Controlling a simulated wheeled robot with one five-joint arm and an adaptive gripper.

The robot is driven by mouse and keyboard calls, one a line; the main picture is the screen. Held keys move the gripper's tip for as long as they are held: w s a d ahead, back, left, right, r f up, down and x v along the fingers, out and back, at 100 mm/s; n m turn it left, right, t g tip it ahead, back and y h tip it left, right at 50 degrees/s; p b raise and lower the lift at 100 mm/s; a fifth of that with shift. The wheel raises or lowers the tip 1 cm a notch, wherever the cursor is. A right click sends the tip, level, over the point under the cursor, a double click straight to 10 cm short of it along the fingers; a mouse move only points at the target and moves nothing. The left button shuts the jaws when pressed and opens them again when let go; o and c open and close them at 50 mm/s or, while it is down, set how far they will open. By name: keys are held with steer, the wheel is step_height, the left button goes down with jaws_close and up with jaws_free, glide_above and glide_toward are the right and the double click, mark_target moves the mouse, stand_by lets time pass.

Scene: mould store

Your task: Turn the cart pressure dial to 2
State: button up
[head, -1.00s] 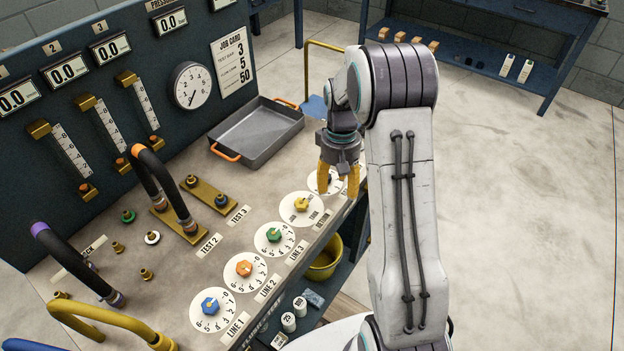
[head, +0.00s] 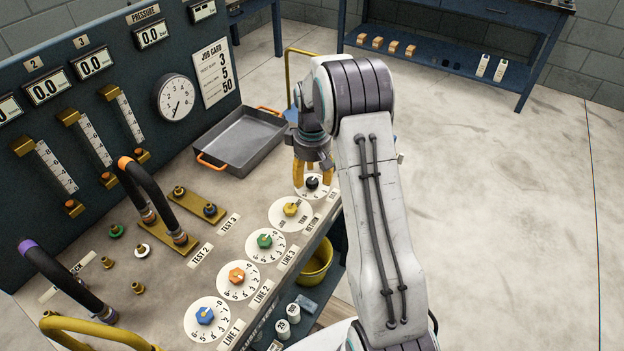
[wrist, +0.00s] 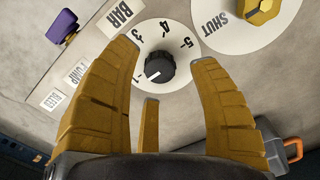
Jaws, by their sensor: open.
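The pressure dial is a black knob (head: 312,183) on a white numbered disc at the far end of the cart top. In the wrist view the knob (wrist: 160,68) shows a white mark pointing to the lower left, near the 1. The numbers 3, 4 and 5 are readable; the 2 is not visible and may be behind a finger. My gripper (head: 312,170) is open at the dial, and its yellow fingers (wrist: 160,100) spread on either side of the knob in the wrist view. I see no clear contact with the knob.
A yellow knob (head: 291,209) on a white disc sits close beside the dial. Green, orange and blue line knobs follow toward the front. A grey tray (head: 240,140) with orange handles lies behind the dial. The upright panel carries a round gauge (head: 174,98).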

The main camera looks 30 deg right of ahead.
steer(key=shift+f, duration=0.95)
steer(key=shift+c, duration=0.3)
jaws_close()
